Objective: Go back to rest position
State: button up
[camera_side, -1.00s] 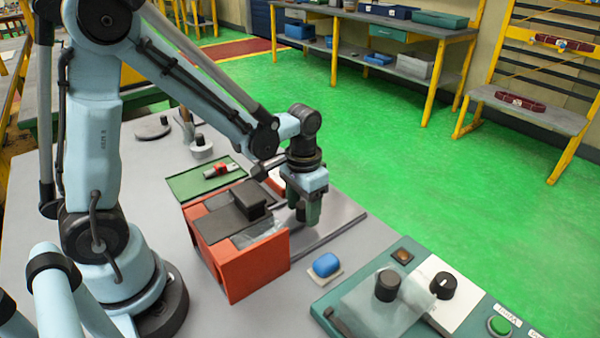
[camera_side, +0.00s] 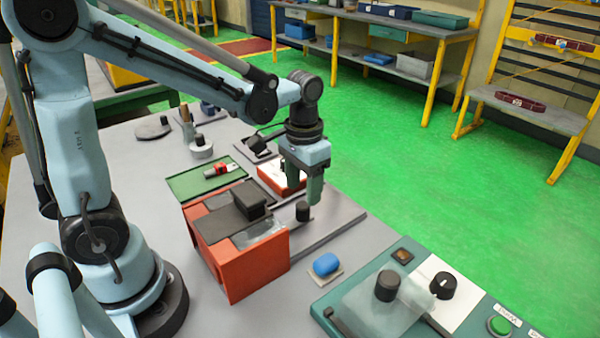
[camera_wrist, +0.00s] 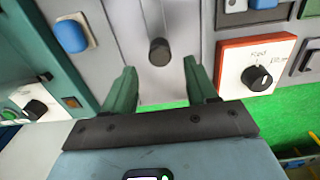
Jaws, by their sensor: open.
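My gripper (camera_side: 305,190) is open and empty in the side view, above the grey plate on the bench. Its two green fingers also show in the wrist view (camera_wrist: 163,85), spread apart. A dark upright peg (camera_side: 302,211) stands on the grey plate (camera_side: 335,212) just below the fingers. In the wrist view the peg (camera_wrist: 159,52) lies ahead of the gap between the fingertips and does not touch them.
An orange-red box (camera_side: 245,268) with dark blocks stands left of the gripper. A red-edged box with a knob (camera_wrist: 257,75) is close by. A blue block (camera_side: 326,264) and a green control panel (camera_side: 400,300) are in front.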

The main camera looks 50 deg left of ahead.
jog(key=shift+r, duration=0.1)
jog(key=shift+s+r+t, duration=0.3)
jog(key=shift+r, duration=0.15)
jog(key=s+r+t, duration=0.4)
jog(key=s+t, duration=0.1)
jog(key=t, duration=0.1)
jog(key=shift+r+t, duration=0.3)
jog(key=shift+r, duration=0.05)
dwell(1.4)
